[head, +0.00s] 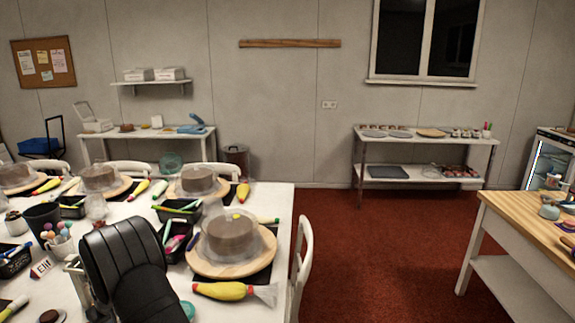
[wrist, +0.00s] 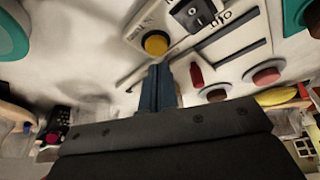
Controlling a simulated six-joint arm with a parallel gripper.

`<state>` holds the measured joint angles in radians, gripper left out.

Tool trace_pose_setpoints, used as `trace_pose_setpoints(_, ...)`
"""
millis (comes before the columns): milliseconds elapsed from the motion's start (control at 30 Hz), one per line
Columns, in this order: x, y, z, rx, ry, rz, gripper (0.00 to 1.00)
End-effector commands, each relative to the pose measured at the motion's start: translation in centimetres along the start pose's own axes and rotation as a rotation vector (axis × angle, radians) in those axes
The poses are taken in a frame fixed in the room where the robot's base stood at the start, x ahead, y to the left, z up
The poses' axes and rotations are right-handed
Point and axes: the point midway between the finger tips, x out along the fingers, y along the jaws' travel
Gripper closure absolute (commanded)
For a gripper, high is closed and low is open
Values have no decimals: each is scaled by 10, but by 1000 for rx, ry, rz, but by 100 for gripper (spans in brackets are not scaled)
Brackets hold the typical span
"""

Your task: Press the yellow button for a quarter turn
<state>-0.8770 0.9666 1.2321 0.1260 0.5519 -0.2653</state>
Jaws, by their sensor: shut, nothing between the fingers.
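The yellow button (wrist: 156,43) is round and sits on a pale panel in the wrist view. My gripper (wrist: 161,72) is shut and empty. Its dark blue-grey fingertips appear just below the button in that picture; I cannot tell whether they touch it. In the head view I cannot make out the button or the fingertips. The nearest cake (head: 230,238), under a clear cover, stands on a round wooden board (head: 205,266) at the table's right end.
A yellow piping bag (head: 222,291) lies at the table's front. Open red carpet (head: 370,250) lies right of the white table.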

Motion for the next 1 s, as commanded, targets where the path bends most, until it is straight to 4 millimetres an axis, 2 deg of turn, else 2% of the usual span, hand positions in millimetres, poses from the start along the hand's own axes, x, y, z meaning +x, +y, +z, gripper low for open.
trace_pose_setpoints(300, -31, 0, -14, 1, 2, 0, 100)
trace_pose_setpoints(467, -41, 0, -18, 1, 2, 0, 100)
trace_pose_setpoints(1000, -43, 0, -18, 1, 0, 0, 100)
